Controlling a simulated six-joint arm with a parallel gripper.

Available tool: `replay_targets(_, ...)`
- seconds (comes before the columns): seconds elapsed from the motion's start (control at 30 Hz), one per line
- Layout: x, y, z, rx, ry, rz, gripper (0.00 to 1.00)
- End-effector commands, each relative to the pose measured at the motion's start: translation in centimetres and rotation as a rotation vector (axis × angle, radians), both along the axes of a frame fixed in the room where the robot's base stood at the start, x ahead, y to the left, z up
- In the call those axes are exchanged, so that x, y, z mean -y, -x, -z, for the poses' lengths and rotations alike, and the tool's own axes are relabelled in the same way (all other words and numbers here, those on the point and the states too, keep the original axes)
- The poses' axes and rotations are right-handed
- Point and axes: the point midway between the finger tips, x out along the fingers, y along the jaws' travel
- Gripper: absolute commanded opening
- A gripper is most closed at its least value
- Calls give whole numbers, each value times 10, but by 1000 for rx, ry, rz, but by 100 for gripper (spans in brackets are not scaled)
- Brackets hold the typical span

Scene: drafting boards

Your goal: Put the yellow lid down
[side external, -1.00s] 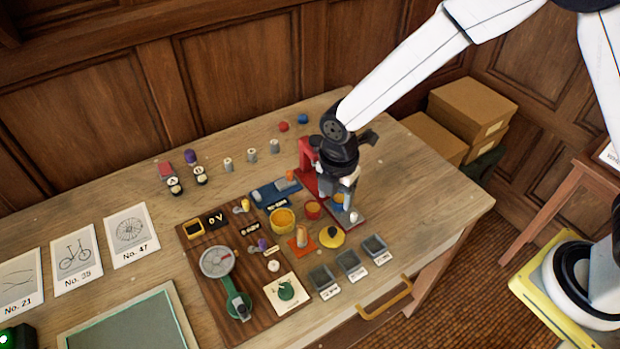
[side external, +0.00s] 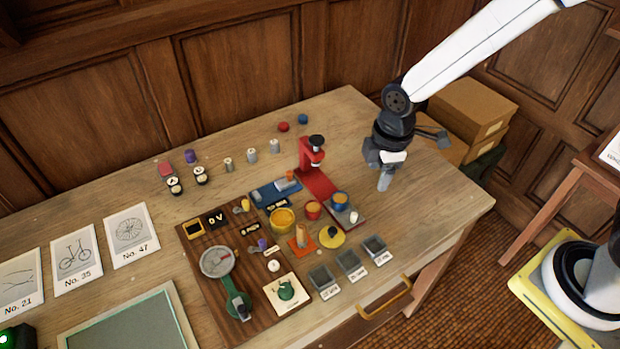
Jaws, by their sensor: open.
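The yellow lid (side external: 332,237) is a round disc with a dark knob on top. It lies flat on the table, in front of the red press and behind the small grey bins. My gripper (side external: 384,182) is open and empty. It hangs above the table to the right of the red press, up and to the right of the lid and clear of it. A yellow round pot (side external: 282,220) stands to the left of the lid.
The red press (side external: 318,180) stands left of my gripper, with a blue cup (side external: 340,200) on its base and a red cup (side external: 312,210) beside it. Grey bins (side external: 348,262) line the front edge. A wooden board (side external: 205,285) with a dial lies left. The table's right end is clear.

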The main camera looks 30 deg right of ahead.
Motion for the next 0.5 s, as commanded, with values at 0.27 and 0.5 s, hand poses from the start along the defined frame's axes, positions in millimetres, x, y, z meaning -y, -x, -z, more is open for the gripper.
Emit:
replay_targets(0.27, 53, 33, -23, 56, -67, 560, 65)
replay_targets(0.5, 85, 64, -32, 97, -134, 981, 65)
